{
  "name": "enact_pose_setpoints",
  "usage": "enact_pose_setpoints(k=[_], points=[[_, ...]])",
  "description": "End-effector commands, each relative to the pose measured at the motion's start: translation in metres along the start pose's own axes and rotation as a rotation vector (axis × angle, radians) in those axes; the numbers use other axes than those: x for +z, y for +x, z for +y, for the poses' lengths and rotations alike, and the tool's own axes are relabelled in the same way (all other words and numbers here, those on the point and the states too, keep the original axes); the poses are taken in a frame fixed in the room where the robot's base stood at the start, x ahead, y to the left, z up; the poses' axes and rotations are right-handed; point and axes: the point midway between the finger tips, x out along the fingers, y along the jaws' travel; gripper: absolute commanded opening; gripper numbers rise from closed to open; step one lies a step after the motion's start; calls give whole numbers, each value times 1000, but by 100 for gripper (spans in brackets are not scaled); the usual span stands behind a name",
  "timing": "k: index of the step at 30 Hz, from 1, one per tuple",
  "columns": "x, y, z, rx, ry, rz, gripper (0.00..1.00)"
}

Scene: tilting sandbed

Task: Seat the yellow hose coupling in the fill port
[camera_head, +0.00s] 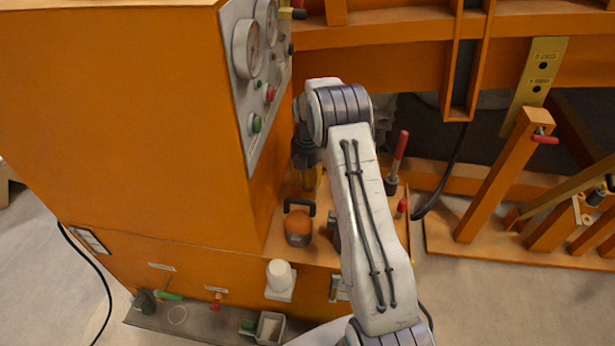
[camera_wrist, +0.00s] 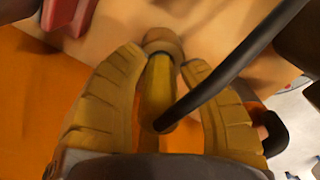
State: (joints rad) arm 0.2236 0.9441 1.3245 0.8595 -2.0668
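The yellow hose coupling (camera_wrist: 157,88) is a slim yellow cylinder in the wrist view, standing between the two ribbed fingers of my gripper (camera_wrist: 163,62). A black hose (camera_wrist: 225,70) crosses its near end and runs to the upper right. A tan round collar (camera_wrist: 162,42) sits at its far end; I cannot tell whether this is the port. The fingertips lie close on both sides of the collar, but contact is unclear. In the head view my gripper (camera_head: 307,178) points down beside the orange cabinet, mostly behind my arm. I cannot identify the fill port there.
The orange cabinet (camera_head: 120,120) with gauges (camera_head: 248,48) stands close left of my arm. An orange rounded object (camera_head: 298,224) with a black handle sits on the ledge near my gripper. A red-handled lever (camera_head: 400,150) rises to the right. Orange beams (camera_head: 505,175) stand further right.

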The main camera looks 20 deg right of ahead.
Motion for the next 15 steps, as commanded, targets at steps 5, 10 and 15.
enact_pose_setpoints(k=[5,10,15], points=[[0,0,0,0,0,0,50],[0,0,0,0,0,0,50],[0,-8,1,3,0,-1,50]])
